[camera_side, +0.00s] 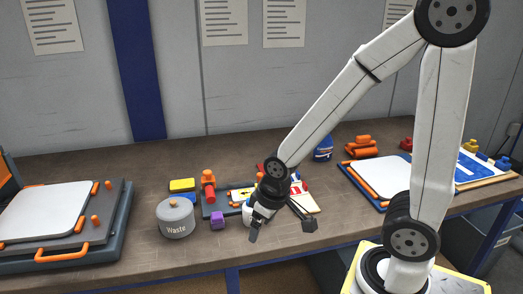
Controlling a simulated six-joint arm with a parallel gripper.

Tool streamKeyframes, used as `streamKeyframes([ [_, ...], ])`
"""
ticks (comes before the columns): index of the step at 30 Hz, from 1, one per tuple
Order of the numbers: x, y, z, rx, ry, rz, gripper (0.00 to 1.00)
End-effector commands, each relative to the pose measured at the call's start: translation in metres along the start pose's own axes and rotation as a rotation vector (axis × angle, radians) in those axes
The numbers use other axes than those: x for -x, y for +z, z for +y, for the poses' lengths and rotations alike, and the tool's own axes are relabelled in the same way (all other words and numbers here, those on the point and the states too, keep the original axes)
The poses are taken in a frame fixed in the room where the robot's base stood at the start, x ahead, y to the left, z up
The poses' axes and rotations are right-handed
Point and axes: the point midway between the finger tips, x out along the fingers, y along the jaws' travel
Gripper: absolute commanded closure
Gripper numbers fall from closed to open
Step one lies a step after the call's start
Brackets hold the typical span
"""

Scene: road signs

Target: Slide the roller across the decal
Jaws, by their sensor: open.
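My gripper (281,230) is open, pointing down near the table's front edge, with its dark fingers spread. I see nothing held between them. An upright orange and red tool (208,186) stands on a small dark tray (217,212) to the left of my gripper; it may be the roller, but it is too small to be sure. A pale board with red and blue markings (305,200), possibly carrying the decal, lies behind and right of my gripper. My wrist hides part of the board and of the tray's right side.
A grey Waste canister (175,219), a purple block (217,222) and a yellow block (182,185) are left of my gripper. A white-topped panel (45,211) with orange handles is far left; another panel (382,177) is right. A blue container (323,150) stands behind.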

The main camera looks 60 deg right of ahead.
Motion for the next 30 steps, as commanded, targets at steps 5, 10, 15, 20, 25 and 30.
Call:
streamKeyframes([
  [5,0.0,0.0,0.0,0.0,0.0,0.0,0.0],
  [10,0.0,-0.004,0.001,-0.001,0.0,0.002,0.19],
  [15,-0.002,-0.023,0.006,-0.005,0.0,0.008,0.19],
  [20,-0.004,-0.059,0.017,-0.008,0.001,0.021,0.19],
  [25,-0.01,-0.108,0.036,-0.013,0.001,0.041,0.19],
  [30,-0.018,-0.153,0.06,-0.016,0.0,0.062,0.19],
])
